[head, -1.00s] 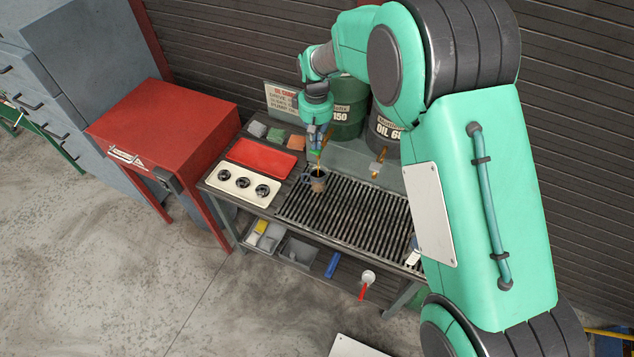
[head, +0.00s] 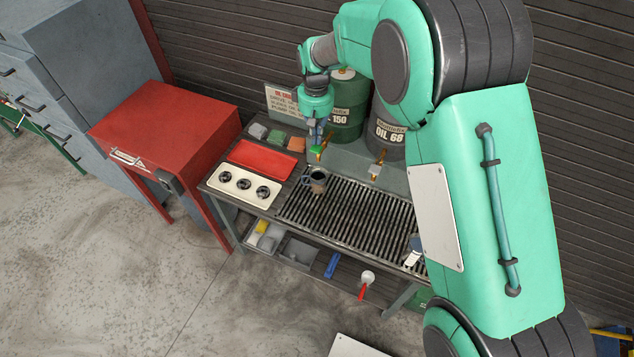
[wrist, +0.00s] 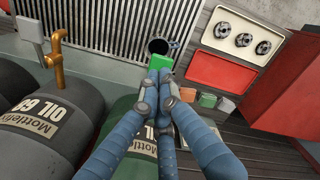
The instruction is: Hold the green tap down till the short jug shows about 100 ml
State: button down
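The short jug (head: 317,185) is a small grey jug standing upright on the slatted grate, below the green tap (head: 317,152) of the OIL 150 drum. Dark liquid seems to show inside it, but I cannot read its level. In the wrist view the jug (wrist: 160,44) is partly hidden behind the green tap (wrist: 163,66). My gripper (head: 318,144) is just above the tap, pointing down. In the wrist view its blue fingers (wrist: 158,76) are together and empty, close to the tap handle; I cannot tell whether they touch it. No stream shows below the tap.
The OIL 68 drum (head: 387,132) with an orange-brown tap (head: 377,165) stands to the right. A red tray (head: 262,158) and a cream panel with three dark round items (head: 243,187) lie left of the jug.

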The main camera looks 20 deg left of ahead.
jog(key=shift+r+p, duration=0.5)
jog(key=shift+r, duration=1)
jog(key=shift+w+d+r, duration=0.1)
jog(key=shift+d+r, duration=0.25)
jog(key=shift+d, duration=0.1)
jog(key=s+d+r+m+t+b, duration=0.1)
jog(key=s+d+r+m+b, duration=0.1)
jog(key=d+r, duration=0.55)
jog(key=s+d+r+m+t+y+b, duration=0.15)
jog(key=d+r, duration=0.25)
jog(key=d, duration=0.7)
jog(key=s+d+r+m+h+b, duration=0.1)
jog(key=s+d+r+m+b, duration=0.3)
jog(key=d, duration=0.6)
jog(key=s+d+f+m+t+b, duration=0.2)
jog(key=s+d+b, duration=0.4)
jog(key=s+d, duration=1.6)
jog(key=shift+s+d+f+m+t, duration=0.35)
jog(key=shift+s+m+t, duration=0.2)
jog(key=shift+s+m, duration=0.55)
